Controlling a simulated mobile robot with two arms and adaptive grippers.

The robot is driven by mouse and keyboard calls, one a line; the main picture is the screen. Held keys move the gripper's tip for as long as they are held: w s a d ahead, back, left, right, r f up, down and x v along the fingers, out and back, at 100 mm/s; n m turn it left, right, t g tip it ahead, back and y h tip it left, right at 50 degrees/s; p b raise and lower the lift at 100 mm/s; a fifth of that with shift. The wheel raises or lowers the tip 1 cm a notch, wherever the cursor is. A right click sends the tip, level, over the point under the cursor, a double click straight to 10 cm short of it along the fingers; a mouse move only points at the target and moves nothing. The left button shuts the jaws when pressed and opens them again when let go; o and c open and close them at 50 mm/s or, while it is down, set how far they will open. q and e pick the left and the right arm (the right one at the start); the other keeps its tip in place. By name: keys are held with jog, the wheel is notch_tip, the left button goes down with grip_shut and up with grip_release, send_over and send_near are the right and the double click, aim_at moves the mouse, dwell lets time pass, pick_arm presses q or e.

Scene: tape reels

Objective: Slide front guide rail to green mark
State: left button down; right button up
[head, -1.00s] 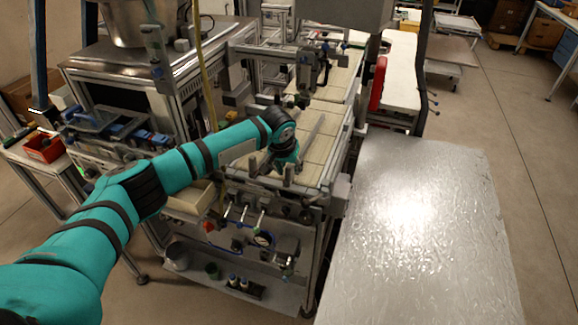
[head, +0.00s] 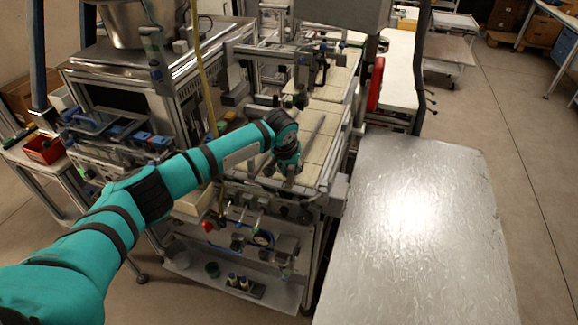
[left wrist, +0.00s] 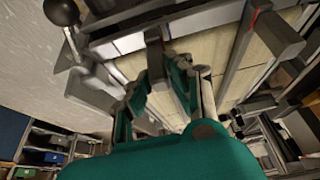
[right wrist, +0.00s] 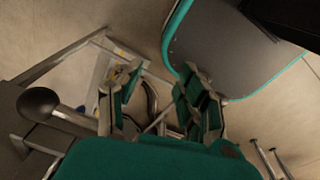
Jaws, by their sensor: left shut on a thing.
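My left gripper (head: 283,168) reaches down over the near end of the belt machine. In the left wrist view its fingers (left wrist: 160,92) are closed around a dark grey post with a red spot at its top, which appears to be the front guide rail's grip (left wrist: 155,55). A second grey bar with a similar post (left wrist: 275,36) runs along the pale belt to the right. A long grey rail (head: 313,133) also shows on the belt in the head view. I cannot make out the green mark. My right gripper (right wrist: 160,105) is open and empty.
The pale tiled belt (head: 325,120) runs away from me. A shiny metal table (head: 420,230) stands to the right, and a steel-topped machine (head: 150,60) to the left. A lower shelf (head: 225,280) holds small parts. A metal frame (right wrist: 70,55) lies beyond the right gripper.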

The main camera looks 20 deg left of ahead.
pick_arm(q)
jog(key=c, duration=1.2)
grip_release()
jog(key=shift+c, duration=0.2)
jog(key=shift+r, duration=0.15)
jog(key=v, duration=1.1)
jog(key=shift+s+r, duration=0.2)
jog(key=shift+r, duration=0.15)
